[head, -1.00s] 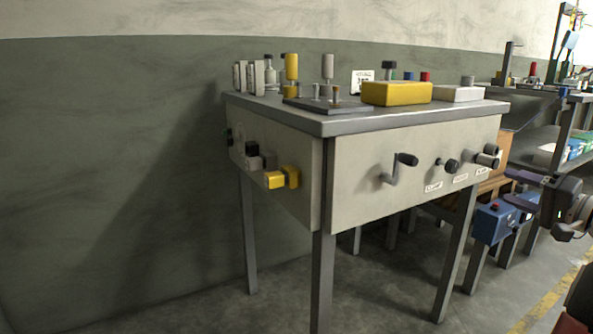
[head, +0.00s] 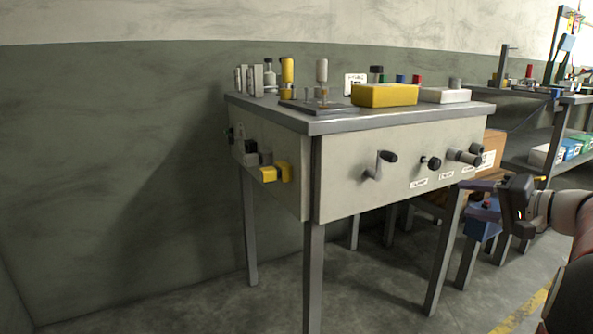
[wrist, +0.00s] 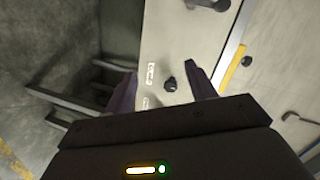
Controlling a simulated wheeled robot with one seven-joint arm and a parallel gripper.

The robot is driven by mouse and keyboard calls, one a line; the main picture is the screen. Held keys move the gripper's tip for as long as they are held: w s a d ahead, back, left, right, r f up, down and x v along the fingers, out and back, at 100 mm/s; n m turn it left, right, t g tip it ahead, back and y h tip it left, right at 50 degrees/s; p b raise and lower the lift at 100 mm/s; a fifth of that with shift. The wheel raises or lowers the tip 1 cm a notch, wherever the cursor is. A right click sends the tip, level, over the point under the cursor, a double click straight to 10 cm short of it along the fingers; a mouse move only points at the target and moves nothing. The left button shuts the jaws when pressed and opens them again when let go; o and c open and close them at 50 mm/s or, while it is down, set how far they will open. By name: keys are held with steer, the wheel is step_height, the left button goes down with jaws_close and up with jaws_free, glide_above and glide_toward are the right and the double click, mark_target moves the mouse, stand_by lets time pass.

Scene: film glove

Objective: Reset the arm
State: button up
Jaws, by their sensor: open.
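My gripper (head: 470,198) is at the right of the head view, in front of the right end of the table's front panel. Its two dark fingers are apart with nothing between them. In the wrist view the open fingers (wrist: 160,76) point toward the pale panel (wrist: 177,45), where a black knob (wrist: 169,84) shows between them, beyond the tips. My arm (head: 575,215) reaches in from the right edge.
The metal table (head: 400,121) carries a yellow box (head: 384,95), a white box (head: 444,95) and several bottles. A crank (head: 378,165) and knobs stick out of its front. A blue box (head: 481,229) stands behind my gripper. Floor at left front is clear.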

steer(key=s+a+f+n+g+h+p, duration=0.15)
steer(key=s+a+g, duration=0.25)
steer(key=a, duration=0.7)
steer(key=s+a+f+n+g+h+p, duration=0.1)
steer(key=s+a+f+n+g+p, duration=0.3)
steer(key=a, duration=0.7)
steer(key=s+a+f+n+h+p, duration=0.1)
steer(key=s+a+h, duration=0.1)
steer(key=s, duration=0.5)
steer(key=s+a+f+n+h+p, duration=0.1)
steer(key=s+a+h, duration=0.1)
steer(key=s, duration=0.6)
steer(key=shift+a+f+h, duration=0.35)
steer(key=shift+f+h, duration=0.05)
steer(key=shift+h, duration=0.15)
